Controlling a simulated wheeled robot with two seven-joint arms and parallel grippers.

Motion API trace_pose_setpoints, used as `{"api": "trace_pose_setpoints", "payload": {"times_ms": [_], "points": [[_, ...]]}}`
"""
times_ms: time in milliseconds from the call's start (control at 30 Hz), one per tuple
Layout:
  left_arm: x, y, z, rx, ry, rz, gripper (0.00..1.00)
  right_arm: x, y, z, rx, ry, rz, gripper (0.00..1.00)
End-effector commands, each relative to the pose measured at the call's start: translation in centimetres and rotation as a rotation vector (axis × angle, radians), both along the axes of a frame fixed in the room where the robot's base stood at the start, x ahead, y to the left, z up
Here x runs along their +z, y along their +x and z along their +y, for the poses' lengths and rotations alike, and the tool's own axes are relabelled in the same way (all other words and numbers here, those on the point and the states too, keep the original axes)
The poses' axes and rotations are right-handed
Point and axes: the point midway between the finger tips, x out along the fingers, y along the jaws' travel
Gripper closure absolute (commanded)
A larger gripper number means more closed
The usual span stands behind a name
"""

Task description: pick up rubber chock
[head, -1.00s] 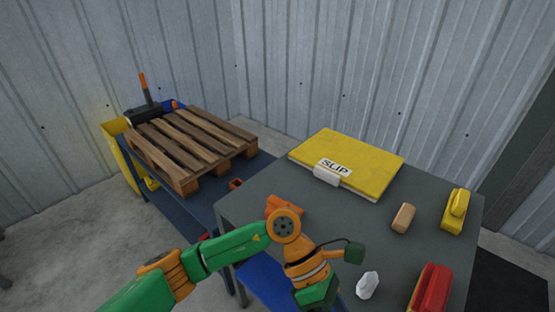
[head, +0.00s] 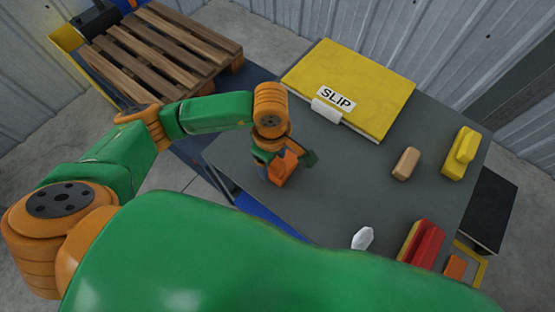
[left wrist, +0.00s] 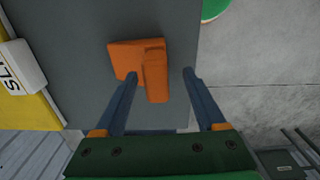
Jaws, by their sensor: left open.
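The orange rubber chock (head: 283,167) lies on the grey table near its left edge, partly hidden by my left gripper (head: 270,172) in the head view. In the left wrist view the chock (left wrist: 155,72) shows as an orange block with a raised part. My left gripper (left wrist: 160,76) is open above it, with one blue finger on each side of the chock's raised part and visible gaps. Whether a finger touches the chock is not clear. My right gripper is not in view.
A yellow SLIP binder (head: 352,85) lies at the table's back. A tan block (head: 406,163), a yellow block (head: 460,155), a white lump (head: 362,238) and a red block (head: 422,243) stand to the right. A wooden pallet (head: 165,50) is at the left.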

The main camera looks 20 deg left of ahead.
Motion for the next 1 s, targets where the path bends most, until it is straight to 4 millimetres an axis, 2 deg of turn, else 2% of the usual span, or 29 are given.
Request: {"api": "trace_pose_setpoints", "payload": {"times_ms": [233,267,500,533,1000], "points": [[-0.64,-0.01,-0.01,0.0,0.0,-0.001,0.28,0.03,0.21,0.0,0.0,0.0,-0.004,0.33],[-0.63,-0.01,-0.01,0.0,-0.001,-0.001,0.33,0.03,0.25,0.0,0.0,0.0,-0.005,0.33],[-0.6,-0.02,-0.03,0.0,-0.001,0.0,0.98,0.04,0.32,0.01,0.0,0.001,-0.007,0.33],[-0.6,-0.02,-0.03,0.0,-0.001,0.0,1.0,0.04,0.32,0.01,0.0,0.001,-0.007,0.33],[-0.57,-0.01,-0.04,0.0,-0.002,0.001,1.0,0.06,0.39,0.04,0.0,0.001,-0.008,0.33]]}}
